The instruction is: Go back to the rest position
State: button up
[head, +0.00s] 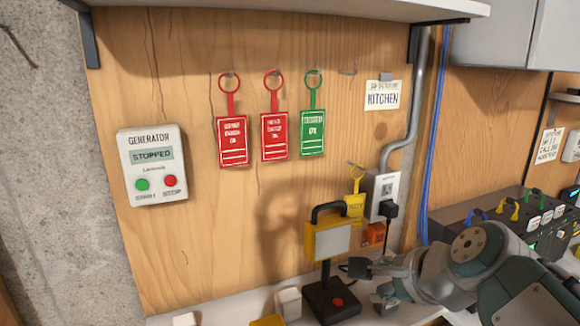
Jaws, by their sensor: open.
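My gripper (366,284) is at the lower right centre, with my arm reaching in from the right edge. Its fingers point left and are spread open, with nothing seen between them. It is just right of a yellow work lamp (333,240) with a black handle. It appears close to the lamp's black base (331,302), which has a red button; I cannot tell whether they touch.
A generator box (152,165) reading STOPPED hangs at left. Red tags (232,140), (274,136) and a green tag (312,133) hang on the wooden panel. A yellow tag (355,205) hangs beside a socket box (382,190) with a black plug. A breaker panel (480,215) stands behind my arm.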

jog(key=s+d+f+n+g+h, duration=0.1)
jog(key=s+f+n+g+h, duration=0.2)
jog(key=s+f+n, duration=0.7)
jog(key=shift+s+d+f+n+h, duration=0.2)
jog(key=shift+s+f+n+h, duration=0.3)
jog(key=shift+n, duration=3.1)
jog(key=shift+s+r, duration=0.1)
